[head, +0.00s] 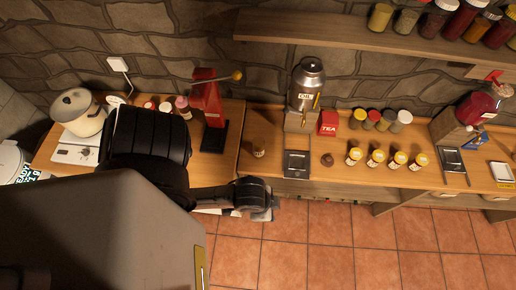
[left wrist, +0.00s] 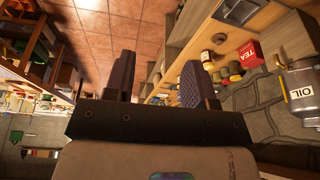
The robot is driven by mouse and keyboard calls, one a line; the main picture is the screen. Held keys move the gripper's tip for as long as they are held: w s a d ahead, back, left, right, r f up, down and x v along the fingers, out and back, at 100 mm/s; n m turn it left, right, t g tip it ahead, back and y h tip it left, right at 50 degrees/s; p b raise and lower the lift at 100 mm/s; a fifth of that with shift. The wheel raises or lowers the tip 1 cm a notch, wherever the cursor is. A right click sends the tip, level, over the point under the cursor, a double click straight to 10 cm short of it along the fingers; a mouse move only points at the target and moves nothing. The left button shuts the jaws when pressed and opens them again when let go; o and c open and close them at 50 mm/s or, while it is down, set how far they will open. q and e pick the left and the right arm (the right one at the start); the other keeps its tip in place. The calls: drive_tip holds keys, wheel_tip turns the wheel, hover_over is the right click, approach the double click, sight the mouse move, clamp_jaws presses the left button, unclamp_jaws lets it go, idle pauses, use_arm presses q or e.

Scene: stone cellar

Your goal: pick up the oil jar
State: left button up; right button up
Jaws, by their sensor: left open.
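The oil jar (head: 306,84) is a shiny metal canister with a pale label, upright on a small stand at the back of the wooden counter. In the left wrist view the oil jar (left wrist: 300,92) is at the right edge, its label reading OIL, partly cut off by the frame. My left gripper (head: 262,213) is low in front of the counter's front edge, well apart from the jar. In the left wrist view my left gripper (left wrist: 158,68) has its two dark fingers spread, with nothing between them. My right gripper is not in view.
A red tea tin (head: 328,123) and several small lidded jars stand right of the oil jar. A dark flat device (head: 297,164) lies in front of it. A red lever press (head: 207,100) stands to the left. A wooden shelf (head: 345,53) with jars hangs above.

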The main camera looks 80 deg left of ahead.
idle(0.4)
use_arm(q)
drive_tip(key=o, duration=0.8)
